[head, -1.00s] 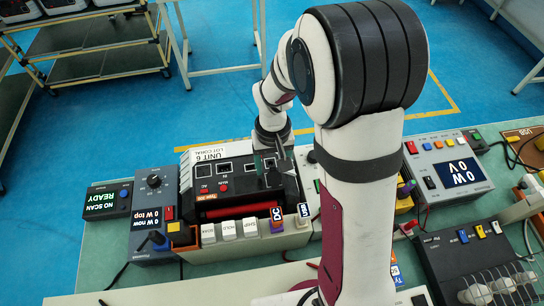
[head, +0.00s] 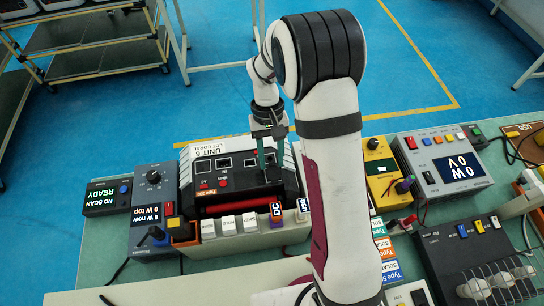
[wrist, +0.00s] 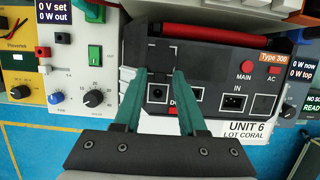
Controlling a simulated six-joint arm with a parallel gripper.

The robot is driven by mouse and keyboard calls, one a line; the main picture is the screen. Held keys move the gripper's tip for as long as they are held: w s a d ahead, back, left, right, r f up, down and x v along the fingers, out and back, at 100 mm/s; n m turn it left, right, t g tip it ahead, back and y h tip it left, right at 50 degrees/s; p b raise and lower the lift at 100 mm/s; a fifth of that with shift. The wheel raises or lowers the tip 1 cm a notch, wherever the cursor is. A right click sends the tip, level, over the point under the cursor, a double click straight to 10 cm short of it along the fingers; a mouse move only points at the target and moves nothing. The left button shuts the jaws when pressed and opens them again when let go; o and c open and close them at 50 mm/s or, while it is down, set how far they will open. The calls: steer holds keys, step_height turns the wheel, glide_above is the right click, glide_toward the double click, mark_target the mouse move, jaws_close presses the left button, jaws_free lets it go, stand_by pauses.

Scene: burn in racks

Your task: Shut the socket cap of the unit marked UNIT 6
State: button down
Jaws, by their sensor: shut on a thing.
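The unit marked UNIT 6 (head: 222,176) is a black box with a white name strip and a red handle at its side. It also shows in the wrist view (wrist: 215,60), with the UNIT 6 label at its lower edge. My gripper (head: 272,170) is over the unit's right end in the head view. The DC socket (wrist: 158,94) shows uncovered between the fingers. The fingers partly hide the cap's edges.
A yellow meter (head: 380,178) stands to the right of the unit, and a grey supply (head: 444,165) beyond it. A dark grey meter box (head: 152,215) stands on the left. A row of white switches (head: 228,226) runs along the front, close to the unit.

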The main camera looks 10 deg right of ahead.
steer(key=shift+w+f+g, duration=0.1)
steer(key=shift+f+g, duration=0.05)
steer(key=shift+g, duration=0.25)
steer(key=c, duration=0.5)
jaws_free()
